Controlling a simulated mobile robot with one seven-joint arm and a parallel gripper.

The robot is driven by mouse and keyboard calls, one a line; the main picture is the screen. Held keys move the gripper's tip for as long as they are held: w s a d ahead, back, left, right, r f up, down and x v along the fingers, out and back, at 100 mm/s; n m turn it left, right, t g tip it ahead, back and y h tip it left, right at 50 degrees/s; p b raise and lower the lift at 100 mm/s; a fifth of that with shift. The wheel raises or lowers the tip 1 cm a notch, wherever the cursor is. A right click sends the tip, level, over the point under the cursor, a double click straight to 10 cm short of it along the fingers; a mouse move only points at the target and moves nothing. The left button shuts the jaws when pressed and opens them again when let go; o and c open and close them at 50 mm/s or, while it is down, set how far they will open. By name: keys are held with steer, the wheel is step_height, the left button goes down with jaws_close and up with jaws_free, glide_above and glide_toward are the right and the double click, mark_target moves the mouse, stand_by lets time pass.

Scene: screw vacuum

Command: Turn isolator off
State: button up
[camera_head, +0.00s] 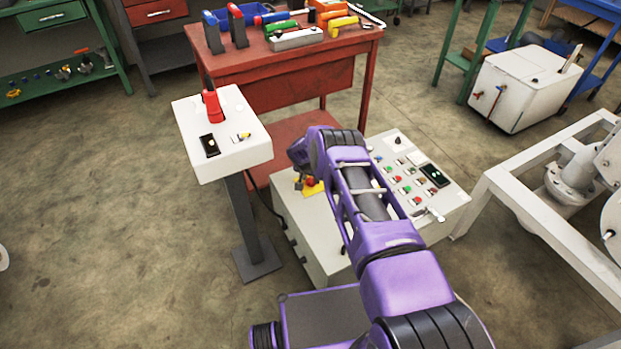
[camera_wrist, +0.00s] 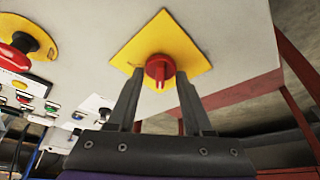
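The isolator is a red rotary knob (camera_wrist: 159,70) on a yellow square plate (camera_wrist: 187,50), in the upper middle of the wrist view. Its grip bar points down in that picture. My gripper (camera_wrist: 160,78) is open, with one dark finger on each side of the knob and a narrow gap visible on both sides. I cannot tell whether the fingertips reach past the knob's face. In the head view my purple arm reaches over the control cabinet (camera_head: 305,225), and the fingers cannot be made out there.
A red mushroom button (camera_wrist: 15,58) on a yellow disc sits left of the isolator, above several smaller buttons. A white pedestal box (camera_head: 222,135) stands left of the cabinet. A red workbench (camera_head: 285,75) with tools is behind. A white frame (camera_head: 530,225) stands right. Floor at left is clear.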

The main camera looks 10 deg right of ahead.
jaws_close()
steer(key=shift+n, duration=0.4)
steer(key=o, duration=0.5)
jaws_free()
steer(key=shift+o, duration=0.2)
steer(key=shift+r, duration=0.1)
steer(key=shift+s+r, duration=0.1)
steer(key=shift+r, duration=0.15)
steer(key=p+v, duration=0.4)
steer(key=v, duration=1.2)
steer(key=shift+s+r, duration=0.3)
steer(key=shift+s, duration=0.05)
